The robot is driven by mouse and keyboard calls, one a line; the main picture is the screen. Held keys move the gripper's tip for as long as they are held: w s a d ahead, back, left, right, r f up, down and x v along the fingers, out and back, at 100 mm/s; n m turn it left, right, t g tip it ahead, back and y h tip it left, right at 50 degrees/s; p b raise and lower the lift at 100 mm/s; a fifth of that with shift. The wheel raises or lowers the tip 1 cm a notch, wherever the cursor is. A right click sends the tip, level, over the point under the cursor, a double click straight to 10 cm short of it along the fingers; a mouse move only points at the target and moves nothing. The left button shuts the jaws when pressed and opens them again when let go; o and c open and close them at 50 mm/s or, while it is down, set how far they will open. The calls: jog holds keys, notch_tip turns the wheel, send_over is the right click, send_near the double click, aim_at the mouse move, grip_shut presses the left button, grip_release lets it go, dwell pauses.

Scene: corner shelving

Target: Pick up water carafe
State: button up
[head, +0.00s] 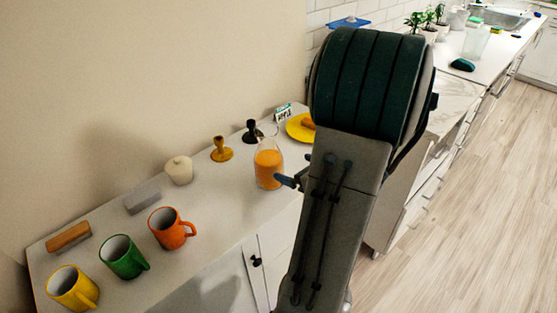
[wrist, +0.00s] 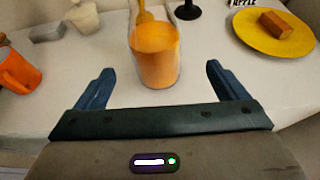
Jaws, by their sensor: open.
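The carafe (head: 268,170) is clear glass with orange liquid in it and stands upright on the white counter. In the wrist view the carafe (wrist: 156,55) appears centred between the two blue fingers, with a gap on each side. My gripper (wrist: 158,72) is open and empty. In the head view a blue fingertip of my gripper (head: 288,181) shows close to the right of the carafe, and my arm hides most of the gripper. I cannot tell how far the fingers reach along the carafe's sides.
Yellow (head: 72,289), green (head: 122,257) and orange (head: 171,228) mugs stand on the left. The counter's front edge is near the carafe.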

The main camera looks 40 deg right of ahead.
aim_at(278, 161)
jog(key=x, duration=0.2)
jog(key=a+x, duration=0.1)
jog(key=x, duration=0.4)
jog(key=shift+a+r, duration=0.15)
jog(key=shift+r, duration=0.15)
jog(key=shift+w+d+f+p, duration=0.2)
jog(key=shift+w+f, duration=0.1)
jog(key=shift+w, duration=0.35)
jog(key=shift+w+d+f+p, duration=0.2)
jog(key=shift+w+f, duration=0.1)
jog(key=shift+w, duration=0.35)
jog(key=shift+w+d+f+p, duration=0.2)
jog(key=shift+w+f, duration=0.1)
jog(key=shift+w, duration=0.4)
jog(key=shift+w+f, duration=0.1)
jog(key=shift+w, duration=0.15)
jog(key=shift+w+a, duration=0.2)
jog(key=shift+a, duration=0.3)
jog(key=shift+d, duration=0.15)
jog(key=c, duration=1.6)
jog(key=shift+d, duration=0.15)
jog(key=shift+c, duration=1.2)
jog(key=shift+r, duration=0.3)
